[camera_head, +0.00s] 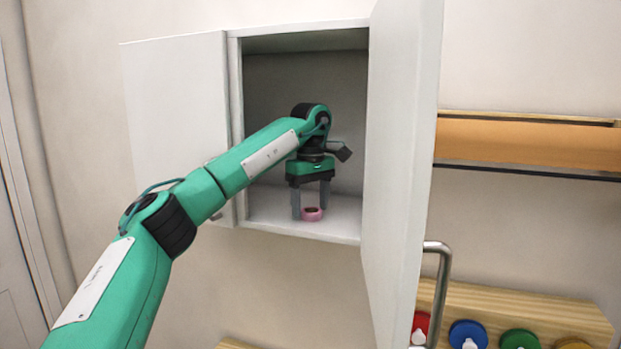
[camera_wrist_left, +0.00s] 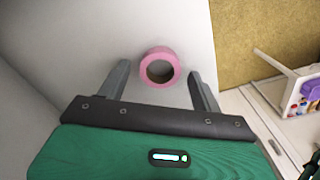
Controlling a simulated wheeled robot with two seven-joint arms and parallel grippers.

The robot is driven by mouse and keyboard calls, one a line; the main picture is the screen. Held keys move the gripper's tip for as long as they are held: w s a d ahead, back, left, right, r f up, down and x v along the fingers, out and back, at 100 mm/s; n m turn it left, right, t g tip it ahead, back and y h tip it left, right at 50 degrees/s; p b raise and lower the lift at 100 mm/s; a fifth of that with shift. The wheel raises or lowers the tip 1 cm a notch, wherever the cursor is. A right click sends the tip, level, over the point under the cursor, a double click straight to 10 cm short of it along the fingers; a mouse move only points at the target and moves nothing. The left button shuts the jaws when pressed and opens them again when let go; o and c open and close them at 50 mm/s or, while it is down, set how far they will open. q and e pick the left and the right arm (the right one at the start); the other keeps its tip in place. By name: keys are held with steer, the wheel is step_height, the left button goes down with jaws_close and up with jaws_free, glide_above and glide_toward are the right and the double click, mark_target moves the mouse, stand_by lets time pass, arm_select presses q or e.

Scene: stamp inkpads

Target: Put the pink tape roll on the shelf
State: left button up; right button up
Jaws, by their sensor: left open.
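The pink tape roll (camera_head: 312,214) lies flat on the white shelf floor (camera_head: 338,222) inside the open wall cabinet. It also shows in the left wrist view (camera_wrist_left: 160,67), resting on the white surface with its hole facing up. My left gripper (camera_head: 311,208) reaches into the cabinet with its fingers pointing down. In the left wrist view my left gripper (camera_wrist_left: 160,75) is open, with a finger on each side of the roll and gaps between. My right gripper is out of view.
The white cabinet (camera_head: 235,110) has an open door (camera_head: 405,150) on its right, close to my arm's space. A wooden board (camera_head: 540,302) below holds several coloured inkpads, such as a blue one (camera_head: 468,333).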

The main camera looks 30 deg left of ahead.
arm_select(q)
step_height(320, 180, up, 12)
steer(key=shift+f, duration=0.25)
stand_by(0.3)
stand_by(0.5)
